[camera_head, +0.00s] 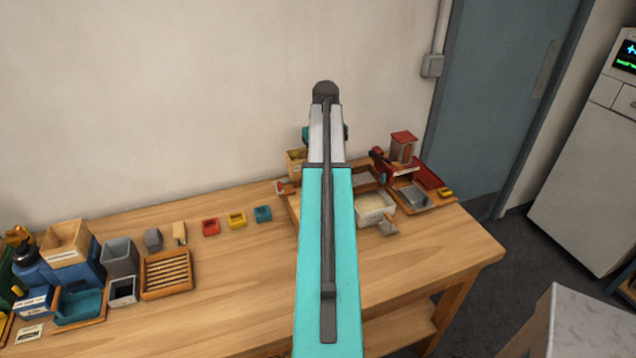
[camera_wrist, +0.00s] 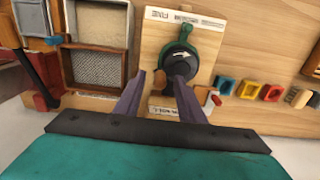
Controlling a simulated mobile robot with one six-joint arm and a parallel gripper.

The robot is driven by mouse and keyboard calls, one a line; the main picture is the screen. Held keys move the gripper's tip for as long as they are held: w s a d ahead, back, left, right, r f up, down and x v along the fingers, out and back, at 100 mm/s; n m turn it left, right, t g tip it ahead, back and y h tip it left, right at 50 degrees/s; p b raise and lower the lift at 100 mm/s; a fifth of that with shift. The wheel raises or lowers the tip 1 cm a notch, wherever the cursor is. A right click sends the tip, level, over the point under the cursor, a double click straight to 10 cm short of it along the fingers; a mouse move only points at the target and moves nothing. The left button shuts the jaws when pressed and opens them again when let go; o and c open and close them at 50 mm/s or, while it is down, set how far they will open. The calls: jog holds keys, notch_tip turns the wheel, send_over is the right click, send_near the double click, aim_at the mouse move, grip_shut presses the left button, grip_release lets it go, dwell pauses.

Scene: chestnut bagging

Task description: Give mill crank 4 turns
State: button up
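The mill shows in the wrist view as a green body with a dark round disc (camera_wrist: 180,60) bearing a white arrow, on a pale wooden board (camera_wrist: 152,45) with printed labels. My gripper (camera_wrist: 160,84) is open, its two purple fingers apart. The right finger overlaps the lower part of the disc in the picture. A small brown piece (camera_wrist: 159,80) shows between the fingers; I cannot tell whether it is the crank's handle or whether a finger touches it. A red knob (camera_wrist: 214,100) sticks out right of the board's lower end. In the head view my arm hides the gripper and most of the mill.
A wooden-framed sieve tray (camera_wrist: 97,68) lies left of the mill in the wrist view. Red, yellow and blue small trays (camera_head: 237,219) stand in a row on the wooden table (camera_head: 400,262). A red machine (camera_head: 402,150) stands at the right end. Bins and a slatted rack (camera_head: 167,272) fill the left.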

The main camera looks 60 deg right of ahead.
jog(key=shift+f, duration=0.7)
